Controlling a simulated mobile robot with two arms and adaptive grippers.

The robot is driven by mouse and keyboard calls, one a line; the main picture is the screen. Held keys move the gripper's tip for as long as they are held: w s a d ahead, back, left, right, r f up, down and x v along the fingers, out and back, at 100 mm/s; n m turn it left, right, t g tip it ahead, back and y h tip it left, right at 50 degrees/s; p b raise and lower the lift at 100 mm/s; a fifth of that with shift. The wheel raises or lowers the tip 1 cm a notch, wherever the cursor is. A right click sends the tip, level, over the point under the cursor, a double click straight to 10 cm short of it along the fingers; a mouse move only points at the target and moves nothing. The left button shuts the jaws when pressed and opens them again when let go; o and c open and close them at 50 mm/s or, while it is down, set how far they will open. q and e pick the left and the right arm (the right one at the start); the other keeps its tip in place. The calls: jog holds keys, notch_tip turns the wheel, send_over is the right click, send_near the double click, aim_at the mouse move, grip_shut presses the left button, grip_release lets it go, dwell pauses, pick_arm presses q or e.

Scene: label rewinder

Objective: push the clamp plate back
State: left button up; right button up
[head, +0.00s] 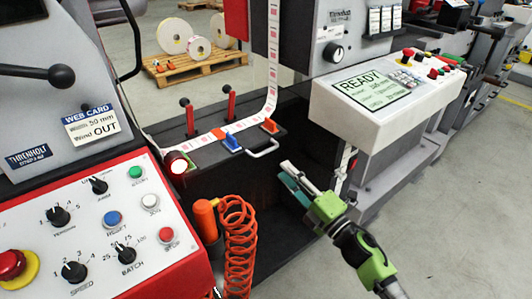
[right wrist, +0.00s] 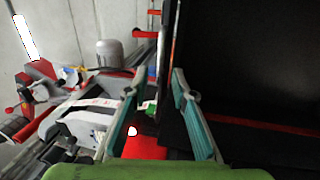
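A dark splice table (head: 215,147) carries the white label web (head: 205,138) in the middle of the head view. Two red levers stand at its back, and a blue clip (head: 232,142) and an orange clip (head: 270,126) sit at its front. A pale wire handle (head: 264,150) sticks out of its front edge. I cannot tell for sure which part is the clamp plate. My right gripper (head: 288,175) is in front of the machine, below and right of the handle, apart from it. Its teal fingers are spread and empty in the right wrist view (right wrist: 160,82). My left gripper is not in view.
A red and white control panel (head: 110,220) with knobs is at left. An orange tool (head: 205,218) and coiled hose (head: 238,245) hang beside it. The READY screen box (head: 385,95) juts out at right. The grey floor (head: 460,215) at right is clear.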

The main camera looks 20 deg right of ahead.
aim_at(266, 152)
jog(key=x, duration=1)
jog(key=shift+w, duration=0.15)
grip_shut()
